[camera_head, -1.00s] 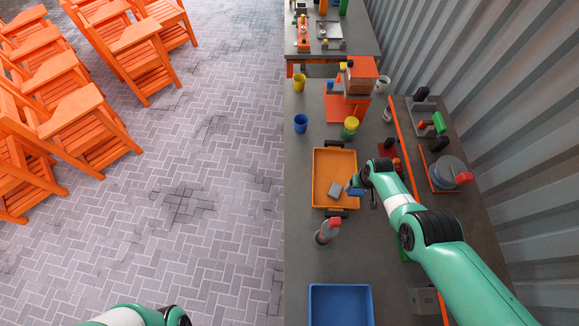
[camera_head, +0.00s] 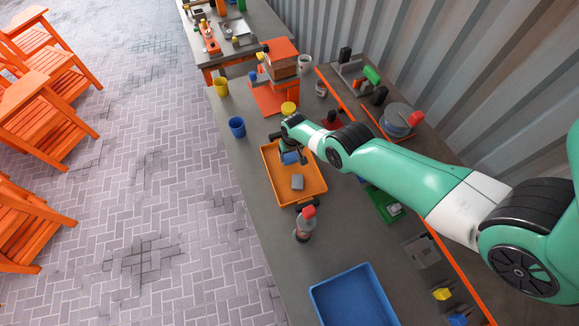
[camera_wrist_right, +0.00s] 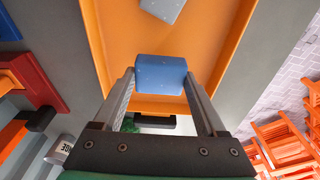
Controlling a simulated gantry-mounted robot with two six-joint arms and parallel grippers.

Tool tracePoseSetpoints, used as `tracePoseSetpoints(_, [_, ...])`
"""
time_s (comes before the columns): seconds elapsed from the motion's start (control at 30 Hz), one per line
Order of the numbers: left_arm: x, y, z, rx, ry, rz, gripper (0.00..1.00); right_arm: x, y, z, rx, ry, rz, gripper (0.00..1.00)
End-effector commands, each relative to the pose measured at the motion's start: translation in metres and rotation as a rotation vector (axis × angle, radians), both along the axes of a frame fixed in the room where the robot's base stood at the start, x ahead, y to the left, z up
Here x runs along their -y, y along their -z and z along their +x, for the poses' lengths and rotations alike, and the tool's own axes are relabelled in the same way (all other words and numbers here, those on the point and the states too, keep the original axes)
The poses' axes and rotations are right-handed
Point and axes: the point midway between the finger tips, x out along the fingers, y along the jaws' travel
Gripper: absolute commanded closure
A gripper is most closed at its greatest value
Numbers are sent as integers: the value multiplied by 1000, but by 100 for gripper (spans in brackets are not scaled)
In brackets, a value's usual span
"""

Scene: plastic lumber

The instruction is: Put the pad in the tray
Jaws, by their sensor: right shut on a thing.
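My right gripper (camera_head: 290,155) is shut on a blue speckled pad (camera_wrist_right: 161,75), which sits between its fingertips in the right wrist view. The held blue pad also shows in the head view (camera_head: 291,158). It is over the far part of the orange tray (camera_head: 312,183); I cannot tell whether it touches the floor. A grey pad (camera_head: 297,182) lies inside the tray, nearer its front end, apart from the blue one. The tray's floor and walls also fill much of the right wrist view (camera_wrist_right: 115,40). My left gripper is not in view.
A bottle with a red cap (camera_head: 305,226) stands just in front of the tray. A blue tray (camera_head: 352,298) lies at the near end. Blue (camera_head: 237,127) and yellow (camera_head: 221,87) cups stand along the left edge. An orange stand (camera_head: 270,97) is behind the tray.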

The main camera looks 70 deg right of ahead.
Motion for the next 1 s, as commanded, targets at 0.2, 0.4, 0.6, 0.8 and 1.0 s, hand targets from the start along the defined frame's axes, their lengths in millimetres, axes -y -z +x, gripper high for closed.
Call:
tracePoseSetpoints(0.2, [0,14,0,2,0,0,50,0,15,0,1,-1,-1,82])
tracePoseSetpoints(0.4, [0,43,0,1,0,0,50,0,43,1,1,-1,-1,82])
tracePoseSetpoints(0.6, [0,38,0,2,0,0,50,0,38,0,1,-1,-1,82])
tracePoseSetpoints(0.8, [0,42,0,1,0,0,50,0,42,0,1,-1,-1,22])
tracePoseSetpoints(1.0, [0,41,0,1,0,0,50,0,42,0,1,-1,-1,0])
